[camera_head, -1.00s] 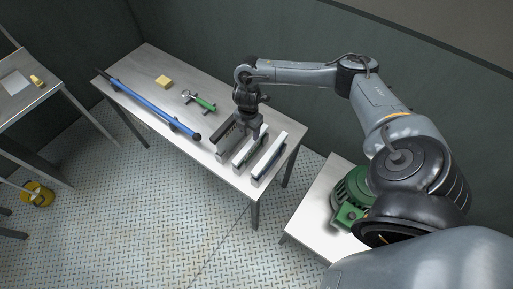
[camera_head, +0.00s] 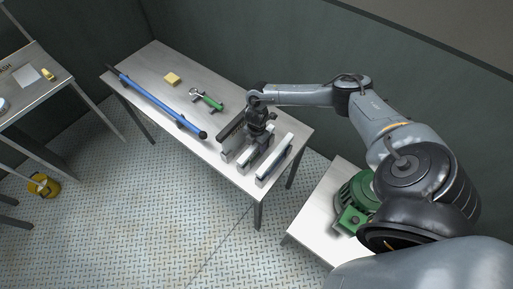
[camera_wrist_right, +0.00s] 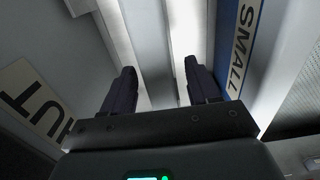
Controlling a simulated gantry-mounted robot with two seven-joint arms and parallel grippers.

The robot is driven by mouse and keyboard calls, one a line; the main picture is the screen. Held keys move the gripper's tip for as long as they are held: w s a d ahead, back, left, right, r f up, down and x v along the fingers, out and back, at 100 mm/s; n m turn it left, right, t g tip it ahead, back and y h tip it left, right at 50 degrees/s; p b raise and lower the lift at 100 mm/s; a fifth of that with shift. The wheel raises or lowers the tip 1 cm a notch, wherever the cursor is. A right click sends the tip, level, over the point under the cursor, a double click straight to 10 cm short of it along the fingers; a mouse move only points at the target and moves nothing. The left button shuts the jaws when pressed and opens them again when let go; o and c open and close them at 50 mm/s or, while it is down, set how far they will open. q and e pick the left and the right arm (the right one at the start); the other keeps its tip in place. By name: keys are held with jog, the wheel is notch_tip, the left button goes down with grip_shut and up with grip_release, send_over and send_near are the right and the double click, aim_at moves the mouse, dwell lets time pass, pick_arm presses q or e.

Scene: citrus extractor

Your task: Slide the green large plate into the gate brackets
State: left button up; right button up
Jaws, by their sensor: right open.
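My right gripper (camera_wrist_right: 159,72) is open over the plate racks at the near right end of the long table; its wrist and body also show in the head view (camera_head: 260,128). In the right wrist view its two fingers point down on either side of a grey gap with bright upright bars. I cannot make out the green large plate in the current views; the gripper covers much of the middle rack (camera_head: 245,165). I cannot pick out the gate brackets. My left gripper is not in view.
A partly readable label ending in HUT (camera_wrist_right: 35,98) is at left in the wrist view. The long table (camera_head: 165,58) holds a blue bar (camera_head: 155,99), a green-handled tool (camera_head: 211,103) and a yellow block (camera_head: 172,78). A green machine (camera_head: 354,200) stands on the table at right.

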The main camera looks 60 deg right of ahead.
jog(key=shift+f, duration=0.2)
grip_shut()
jog(key=shift+r, duration=0.1)
